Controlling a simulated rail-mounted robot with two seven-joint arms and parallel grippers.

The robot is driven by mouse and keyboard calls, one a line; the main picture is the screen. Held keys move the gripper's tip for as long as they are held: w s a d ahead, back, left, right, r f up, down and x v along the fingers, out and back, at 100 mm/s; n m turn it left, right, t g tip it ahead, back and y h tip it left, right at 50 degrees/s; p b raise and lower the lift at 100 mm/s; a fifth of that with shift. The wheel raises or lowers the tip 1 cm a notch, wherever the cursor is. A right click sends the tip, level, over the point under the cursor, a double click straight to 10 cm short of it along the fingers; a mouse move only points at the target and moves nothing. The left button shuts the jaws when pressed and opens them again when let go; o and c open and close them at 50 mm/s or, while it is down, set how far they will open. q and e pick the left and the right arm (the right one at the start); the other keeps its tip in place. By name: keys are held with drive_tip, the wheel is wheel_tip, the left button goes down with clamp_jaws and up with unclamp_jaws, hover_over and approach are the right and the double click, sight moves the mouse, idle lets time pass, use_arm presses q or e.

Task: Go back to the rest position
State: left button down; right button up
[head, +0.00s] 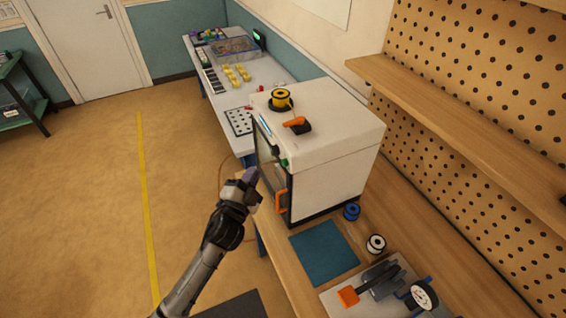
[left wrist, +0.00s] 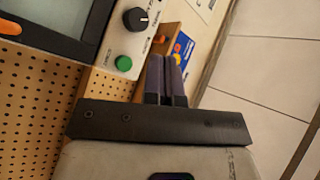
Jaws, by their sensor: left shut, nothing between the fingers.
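My left gripper (head: 251,176) is in front of the white box-shaped machine (head: 330,170), close to its front panel and left of its orange handle (head: 281,201). Its purple-grey fingers are shut with nothing between them. In the left wrist view the shut fingers (left wrist: 165,80) point toward the machine's panel, near a green button (left wrist: 124,63) and a black knob (left wrist: 136,19). I cannot tell from the head view how wide the gap between fingers and panel is. My right gripper does not show in either view.
The machine stands on a wooden bench with a teal mat (head: 324,252), a blue spool (head: 351,211), a white spool (head: 376,244) and a grey-based device (head: 375,285). A white table (head: 232,95) stands behind. The floor at left is clear.

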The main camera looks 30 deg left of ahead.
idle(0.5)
use_arm(q)
drive_tip(key=s+a+f+n+g+y, duration=0.3)
drive_tip(key=f+n+g, duration=0.2)
drive_tip(key=n+g, duration=0.3)
drive_tip(key=s+d+f+g+h+p, duration=0.2)
drive_tip(key=s+d, duration=0.3)
drive_tip(key=s, duration=0.4)
drive_tip(key=s+d+f+g+h+p, duration=0.2)
drive_tip(key=s+d, duration=0.4)
drive_tip(key=s, duration=0.4)
drive_tip(key=s+d+f+m+g+h+p, duration=0.1)
drive_tip(key=s+d+g+h+p, duration=0.2)
drive_tip(key=s, duration=0.6)
drive_tip(key=d+g+p, duration=0.1)
drive_tip(key=d, duration=0.1)
drive_tip(key=shift+s+d+f+h, duration=0.2)
drive_tip(key=shift+d+f+h, duration=0.1)
drive_tip(key=shift+f+h, duration=0.1)
drive_tip(key=shift+a, duration=0.15)
